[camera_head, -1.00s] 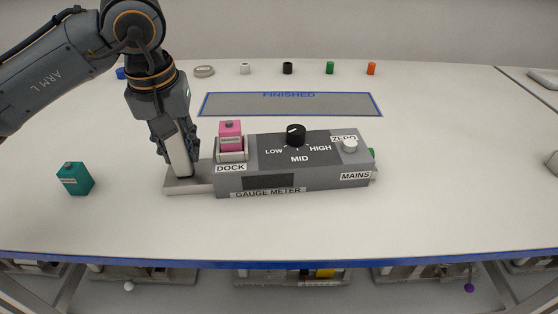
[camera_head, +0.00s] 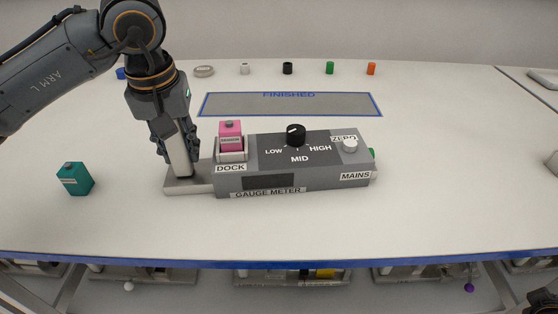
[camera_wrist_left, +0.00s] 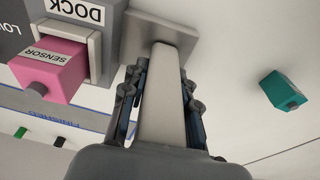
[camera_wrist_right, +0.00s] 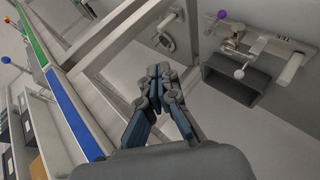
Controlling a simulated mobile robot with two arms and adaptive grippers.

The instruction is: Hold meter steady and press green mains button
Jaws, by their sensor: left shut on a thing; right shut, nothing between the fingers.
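The grey gauge meter (camera_head: 313,178) sits on the white table, with a black knob (camera_head: 296,135), a white ZERO button (camera_head: 350,146) and a dark display (camera_head: 268,181). The green mains button (camera_head: 372,154) shows partly at its right end. A pink sensor (camera_head: 231,137) stands in the dock. My left gripper (camera_head: 181,172) is shut on the pale upright handle (camera_wrist_left: 163,95) of the plate at the meter's left end. My right gripper (camera_wrist_right: 158,72) is shut and empty, below table level in front of a frame; the head view shows only part of it at the lower right corner.
A teal block (camera_head: 75,178) stands left of the meter. The FINISHED mat (camera_head: 290,104) lies behind it, with several small coloured caps farther back. The table right of the meter is clear. The blue front edge (camera_head: 300,264) lies above shelves with equipment.

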